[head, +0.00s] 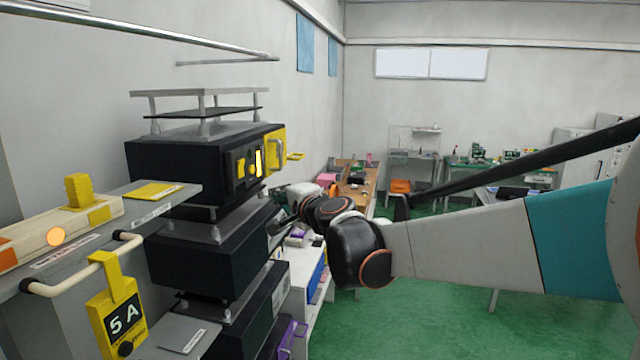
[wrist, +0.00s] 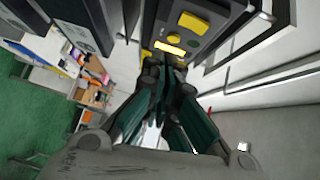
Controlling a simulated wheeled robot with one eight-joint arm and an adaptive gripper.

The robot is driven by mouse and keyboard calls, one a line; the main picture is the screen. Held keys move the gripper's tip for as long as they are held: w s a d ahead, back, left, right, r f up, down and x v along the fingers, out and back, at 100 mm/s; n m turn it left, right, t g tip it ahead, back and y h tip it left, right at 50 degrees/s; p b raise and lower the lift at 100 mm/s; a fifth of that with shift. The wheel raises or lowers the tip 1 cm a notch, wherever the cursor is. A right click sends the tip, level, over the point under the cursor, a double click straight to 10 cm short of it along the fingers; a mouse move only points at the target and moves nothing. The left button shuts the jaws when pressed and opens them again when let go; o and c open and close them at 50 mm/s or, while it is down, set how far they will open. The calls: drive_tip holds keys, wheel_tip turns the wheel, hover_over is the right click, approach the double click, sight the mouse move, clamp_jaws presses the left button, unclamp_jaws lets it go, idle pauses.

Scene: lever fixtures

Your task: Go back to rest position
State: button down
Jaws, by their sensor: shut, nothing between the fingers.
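My gripper (wrist: 165,72) is shut and empty. In the wrist view its dark fingers lie together just below a grey panel (wrist: 208,22) with yellow buttons and a lit yellow bar (wrist: 170,47); whether they touch it I cannot tell. In the head view my arm comes in from the right, and my gripper (head: 282,224) is small and partly hidden, beside the stacked black boxes (head: 180,165). The panel with its lit yellow parts (head: 247,166) is on the upper box, above my gripper. A yellow handle (head: 295,157) sticks out to its right.
A grey cabinet at the left carries a curved rail (head: 80,277) and a yellow tag marked 5 A (head: 122,318). A white shelf unit (head: 300,275) and a wooden bench (head: 355,190) stand beyond the boxes. Green floor (head: 430,325) is open below my arm.

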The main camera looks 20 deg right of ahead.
drive_tip(key=shift+s+d, duration=0.1)
drive_tip(key=shift+s, duration=0.25)
